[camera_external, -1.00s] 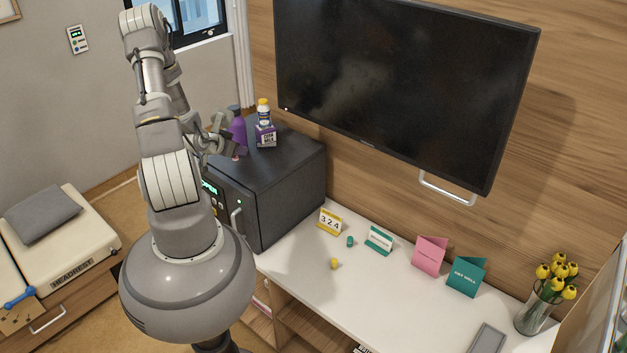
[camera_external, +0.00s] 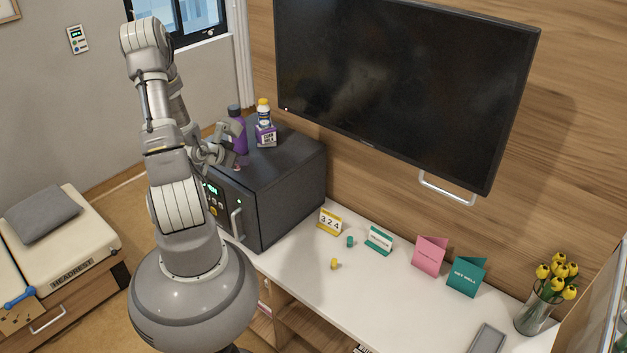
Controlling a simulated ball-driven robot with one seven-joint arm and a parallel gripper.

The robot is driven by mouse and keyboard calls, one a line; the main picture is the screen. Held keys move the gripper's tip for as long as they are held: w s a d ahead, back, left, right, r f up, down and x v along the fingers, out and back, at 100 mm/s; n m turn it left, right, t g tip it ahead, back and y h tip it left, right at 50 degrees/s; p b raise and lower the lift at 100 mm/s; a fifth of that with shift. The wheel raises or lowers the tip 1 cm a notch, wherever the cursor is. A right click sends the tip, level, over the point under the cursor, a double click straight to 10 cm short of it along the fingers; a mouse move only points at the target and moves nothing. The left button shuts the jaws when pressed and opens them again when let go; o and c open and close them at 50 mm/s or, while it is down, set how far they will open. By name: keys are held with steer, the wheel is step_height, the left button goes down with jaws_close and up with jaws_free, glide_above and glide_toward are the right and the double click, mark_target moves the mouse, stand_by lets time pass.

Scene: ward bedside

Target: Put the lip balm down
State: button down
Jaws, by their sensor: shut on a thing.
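My gripper (camera_external: 236,163) is over the top of the black microwave-like cabinet (camera_external: 285,205), near its left front edge. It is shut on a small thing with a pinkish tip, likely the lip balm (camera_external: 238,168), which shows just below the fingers. The fingers are small and partly hidden by my wrist. I cannot tell whether the lip balm touches the cabinet top.
A purple bottle (camera_external: 239,136) stands close behind my gripper, and a yellow-capped bottle and a purple-and-white box (camera_external: 266,136) stand right of it. The cabinet top's right part is clear. The white desk (camera_external: 390,295) holds cards, a small yellow item (camera_external: 334,264) and a teal one (camera_external: 350,242).

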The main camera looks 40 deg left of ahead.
steer(key=w+a, duration=0.1)
steer(key=w, duration=0.1)
steer(key=w+a+p, duration=0.1)
steer(key=w+a, duration=0.2)
steer(key=w, duration=0.2)
steer(key=shift+w+a+f, duration=0.1)
steer(key=shift+a+f, duration=0.05)
steer(key=shift+f, duration=1.95)
steer(key=shift+f+b, duration=0.25)
steer(key=shift+b, duration=0.15)
steer(key=c, duration=0.9)
jaws_free()
steer(key=shift+r, duration=0.1)
steer(key=shift+r, duration=0.1)
